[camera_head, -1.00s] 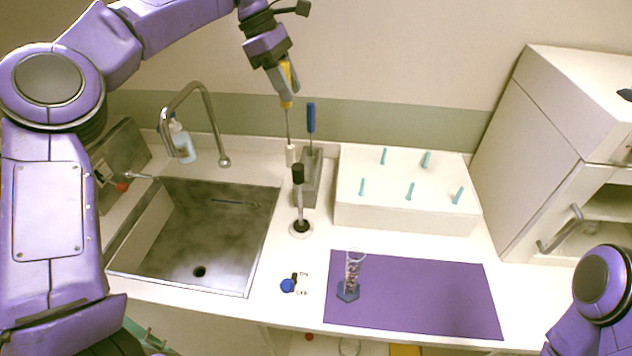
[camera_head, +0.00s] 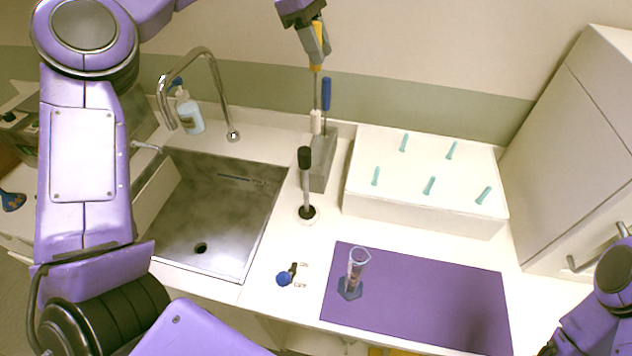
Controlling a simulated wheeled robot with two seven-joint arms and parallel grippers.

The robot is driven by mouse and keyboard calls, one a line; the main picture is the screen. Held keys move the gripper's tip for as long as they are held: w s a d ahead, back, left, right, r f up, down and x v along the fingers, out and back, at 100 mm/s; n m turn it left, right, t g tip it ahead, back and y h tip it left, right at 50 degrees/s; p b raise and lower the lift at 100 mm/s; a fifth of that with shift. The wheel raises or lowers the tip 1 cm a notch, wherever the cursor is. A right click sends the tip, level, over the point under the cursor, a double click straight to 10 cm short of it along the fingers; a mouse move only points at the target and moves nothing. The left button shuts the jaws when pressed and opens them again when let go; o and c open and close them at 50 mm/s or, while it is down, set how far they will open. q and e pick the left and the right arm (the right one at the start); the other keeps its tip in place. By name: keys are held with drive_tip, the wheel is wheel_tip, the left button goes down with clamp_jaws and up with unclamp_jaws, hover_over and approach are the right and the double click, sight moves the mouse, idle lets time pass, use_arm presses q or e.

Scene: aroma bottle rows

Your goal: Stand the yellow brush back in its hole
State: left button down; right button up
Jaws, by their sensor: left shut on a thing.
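The yellow brush (camera_head: 316,66) is held upright by its yellow handle in my left gripper (camera_head: 317,45), which is shut on it. Its thin shaft runs down to a white head (camera_head: 316,122) at the back left part of the grey block holder (camera_head: 323,160). I cannot tell whether the head is over the holder, behind it or touching it. A blue-handled brush (camera_head: 326,95) stands upright in the holder, just right of the yellow one. The yellow brush's hole is not discernible. My right gripper is out of view; only part of the right arm shows at the lower right.
A black-topped tap (camera_head: 305,180) stands in front of the holder. A sink (camera_head: 203,215) with a curved faucet (camera_head: 209,80) is to the left. A white peg box (camera_head: 420,205) stands close on the right. A glass cylinder (camera_head: 354,272) stands on a purple mat (camera_head: 430,300).

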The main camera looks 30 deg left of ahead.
use_arm(q)
drive_tip(key=shift+s+f+b, duration=0.15)
drive_tip(key=shift+f+b, duration=0.15)
drive_tip(key=shift+f, duration=0.25)
drive_tip(key=b, duration=0.7)
hover_over(314, 110)
drive_tip(key=f, duration=0.7)
drive_tip(key=shift+d, duration=0.35)
drive_tip(key=shift+f, duration=0.4)
wheel_tip(314, 110, down, 9)
drive_tip(key=shift+r+p, duration=0.2)
drive_tip(key=shift+p, duration=0.4)
drive_tip(key=shift+f, duration=0.4)
drive_tip(key=c, duration=0.8)
unclamp_jaws()
drive_tip(key=shift+c, duration=0.2)
drive_tip(key=v, duration=1.2)
